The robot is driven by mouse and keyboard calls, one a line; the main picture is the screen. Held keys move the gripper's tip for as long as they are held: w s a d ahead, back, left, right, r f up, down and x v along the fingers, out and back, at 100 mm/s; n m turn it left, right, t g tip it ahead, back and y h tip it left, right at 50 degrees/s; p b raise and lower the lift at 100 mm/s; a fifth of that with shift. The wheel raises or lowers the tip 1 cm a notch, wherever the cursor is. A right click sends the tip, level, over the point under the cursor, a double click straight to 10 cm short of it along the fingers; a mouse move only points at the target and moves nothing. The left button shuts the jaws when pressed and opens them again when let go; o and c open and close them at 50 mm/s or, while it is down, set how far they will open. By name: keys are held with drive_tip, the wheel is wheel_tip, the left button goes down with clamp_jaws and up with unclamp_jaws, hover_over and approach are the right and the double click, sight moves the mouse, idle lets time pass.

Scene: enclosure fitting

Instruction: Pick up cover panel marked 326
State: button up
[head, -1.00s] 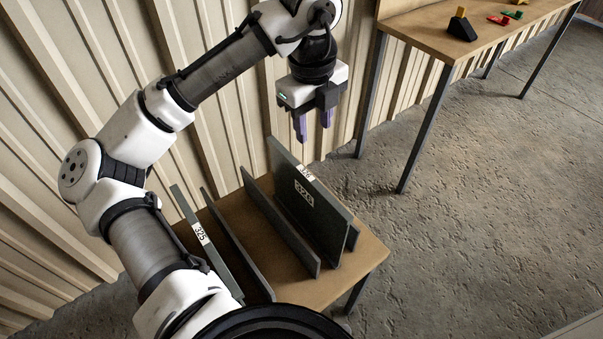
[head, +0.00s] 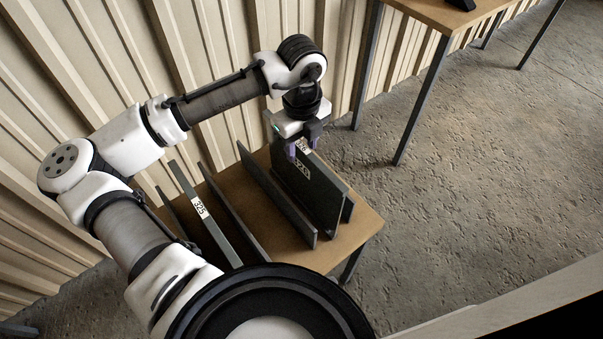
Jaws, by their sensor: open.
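The dark grey cover panel (head: 318,205) stands upright at the right of the small wooden table. It has a white label on its top edge and one on its face; the digits are small and appear to read 326. My gripper (head: 302,149) is open above the far part of this panel's top edge, purple fingers pointing down beside the edge label. I cannot tell whether the fingers straddle the edge or touch it. Another upright panel (head: 214,228), marked 325 on its top edge, stands at the left of the same table.
Dark upright dividers (head: 281,207) stand between the panels on the small table (head: 362,221), with another (head: 348,209) close behind the right panel. A corrugated wall (head: 120,60) runs behind. A second table (head: 432,12) stands at upper right. The floor at right is clear.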

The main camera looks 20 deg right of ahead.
drive_tip(key=shift+f, duration=0.6)
clamp_jaws()
drive_tip(key=shift+r, duration=0.1)
idle(0.9)
